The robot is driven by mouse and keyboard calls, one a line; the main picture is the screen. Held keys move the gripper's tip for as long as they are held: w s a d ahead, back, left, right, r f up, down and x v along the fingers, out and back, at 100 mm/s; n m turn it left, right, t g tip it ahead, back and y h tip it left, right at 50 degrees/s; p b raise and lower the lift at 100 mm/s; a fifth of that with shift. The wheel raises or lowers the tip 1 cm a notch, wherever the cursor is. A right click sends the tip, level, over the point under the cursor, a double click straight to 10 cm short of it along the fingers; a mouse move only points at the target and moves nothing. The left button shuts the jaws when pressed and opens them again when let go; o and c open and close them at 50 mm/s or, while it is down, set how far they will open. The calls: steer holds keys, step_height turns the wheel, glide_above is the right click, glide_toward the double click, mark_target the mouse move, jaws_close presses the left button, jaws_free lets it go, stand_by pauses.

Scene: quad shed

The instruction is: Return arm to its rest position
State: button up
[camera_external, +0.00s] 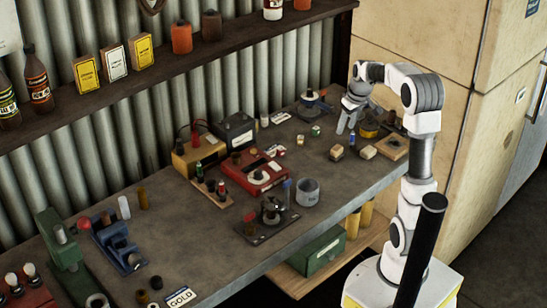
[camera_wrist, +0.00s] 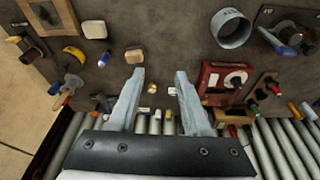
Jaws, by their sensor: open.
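My gripper (camera_external: 346,124) is over the far right part of the grey workbench (camera_external: 330,185), with my arm bent down from the right. In the wrist view my gripper (camera_wrist: 160,73) shows two pale fingers spread apart with nothing between them. The bench top lies below the fingers. Two small tan blocks, one (camera_external: 337,152) and another (camera_external: 368,152), lie on the bench near my gripper. They show in the wrist view as one block (camera_wrist: 135,55) near the left fingertip and another (camera_wrist: 95,29) farther left.
A grey cup (camera_external: 307,192), a red box (camera_external: 256,172) and a wooden tray (camera_external: 394,148) stand on the bench. A shelf (camera_external: 160,82) with bottles and boxes runs along the corrugated wall. A tan cabinet (camera_external: 425,45) stands right. The bench's front middle is fairly clear.

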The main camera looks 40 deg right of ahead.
steer(key=s+a+r+t, duration=0.1)
steer(key=s+a+r, duration=0.1)
steer(key=s+a, duration=0.7)
steer(key=s+a+r+n+t, duration=0.1)
steer(key=s+a+r, duration=0.2)
steer(key=s+a, duration=0.7)
steer(key=shift+a+y, duration=0.3)
steer(key=shift+a, duration=0.7)
steer(key=shift+s, duration=0.1)
